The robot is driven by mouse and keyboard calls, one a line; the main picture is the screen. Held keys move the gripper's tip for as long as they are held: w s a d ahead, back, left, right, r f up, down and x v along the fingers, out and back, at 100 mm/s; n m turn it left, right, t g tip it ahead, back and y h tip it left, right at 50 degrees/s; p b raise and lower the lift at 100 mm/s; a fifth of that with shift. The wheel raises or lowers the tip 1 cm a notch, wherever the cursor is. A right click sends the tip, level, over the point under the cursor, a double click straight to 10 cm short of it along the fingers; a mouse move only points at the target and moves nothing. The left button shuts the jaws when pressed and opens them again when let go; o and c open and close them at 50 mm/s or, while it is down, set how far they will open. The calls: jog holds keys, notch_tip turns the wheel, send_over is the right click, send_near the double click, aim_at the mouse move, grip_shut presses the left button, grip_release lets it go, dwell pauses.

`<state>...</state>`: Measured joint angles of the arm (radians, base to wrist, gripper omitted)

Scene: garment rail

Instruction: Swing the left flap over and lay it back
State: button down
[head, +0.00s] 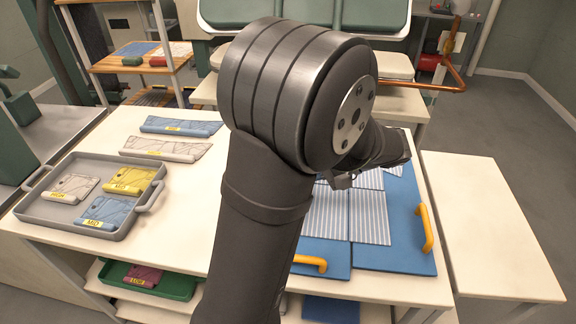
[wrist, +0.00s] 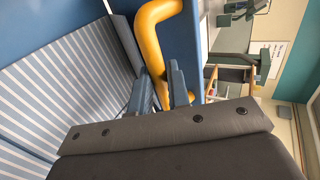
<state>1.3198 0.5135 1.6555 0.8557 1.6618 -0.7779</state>
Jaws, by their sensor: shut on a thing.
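My gripper (wrist: 161,88) is shut on a yellow handle (wrist: 157,22) in the wrist view, with one blue-grey finger on each side of its bar. A blue panel (wrist: 186,38) lies behind the handle; I take it for the left flap, but cannot tell its angle. Striped cloth (wrist: 65,85) lies close by; in the head view it spreads over the blue folding board (head: 400,258). My arm hides the board's left side and the held handle there. Two other yellow handles show, one on the right panel (head: 425,228) and one at the front (head: 308,262).
A grey tray (head: 60,222) with folded, labelled cloths stands at the table's left. Two flat folded pieces, blue (head: 182,126) and grey (head: 165,148), lie behind it. A bare white side table (head: 490,225) stands at right. A green tray (head: 180,285) sits on the shelf below.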

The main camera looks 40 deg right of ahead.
jog(key=shift+s+d+f, duration=0.4)
jog(key=shift+s+f, duration=0.05)
jog(key=shift+f, duration=0.15)
jog(key=c, duration=1.4)
grip_release()
jog(key=shift+o, duration=0.2)
jog(key=shift+r, duration=0.1)
jog(key=shift+d, duration=0.1)
jog(key=v, duration=1.7)
